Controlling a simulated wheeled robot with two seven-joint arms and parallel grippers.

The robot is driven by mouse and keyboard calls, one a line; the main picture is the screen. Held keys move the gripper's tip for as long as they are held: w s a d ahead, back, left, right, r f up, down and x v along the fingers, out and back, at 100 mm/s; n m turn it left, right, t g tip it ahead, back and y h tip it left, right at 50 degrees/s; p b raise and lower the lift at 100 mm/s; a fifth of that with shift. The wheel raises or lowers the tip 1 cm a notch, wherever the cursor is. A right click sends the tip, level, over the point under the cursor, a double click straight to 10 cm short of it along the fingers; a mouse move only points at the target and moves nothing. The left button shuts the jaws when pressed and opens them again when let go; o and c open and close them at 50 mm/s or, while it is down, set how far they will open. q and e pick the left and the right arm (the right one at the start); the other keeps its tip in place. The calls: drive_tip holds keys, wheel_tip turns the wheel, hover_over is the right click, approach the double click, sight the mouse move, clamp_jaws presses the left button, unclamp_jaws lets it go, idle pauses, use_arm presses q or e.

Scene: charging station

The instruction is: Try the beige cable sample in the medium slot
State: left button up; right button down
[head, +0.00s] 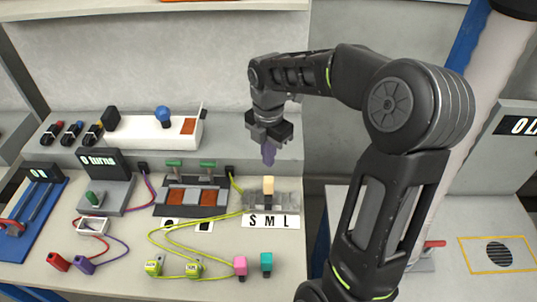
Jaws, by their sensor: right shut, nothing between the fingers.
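The beige cable sample (268,186) stands upright at the grey slot block (287,198), in line with the letter M on the white S M L label (270,221). It looks seated in the middle slot, but its lower end is hidden. My right gripper (268,158) is above the beige sample, pointing down, with its purple fingers shut and empty. A small gap shows between the fingertips and the sample. My left gripper is not in view.
A pink sample (240,265) and a teal sample (266,262) stand at the table front. Yellow-green cables (185,234) lie left of the slot block. A switch board (190,195) stands left of it. A white box with a blue knob (162,114) stands behind.

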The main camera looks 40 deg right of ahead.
sight(269, 180)
drive_tip(key=shift+n, duration=0.3)
drive_tip(key=shift+f, duration=0.1)
wheel_tip(269, 180, down, 6)
drive_tip(key=b, duration=0.5)
drive_tip(key=shift+f, duration=0.3)
idle(0.6)
drive_tip(key=shift+s, duration=0.1)
wheel_tip(269, 180, up, 3)
drive_tip(key=shift+r+p, duration=0.1)
drive_tip(key=shift+p, duration=1.1)
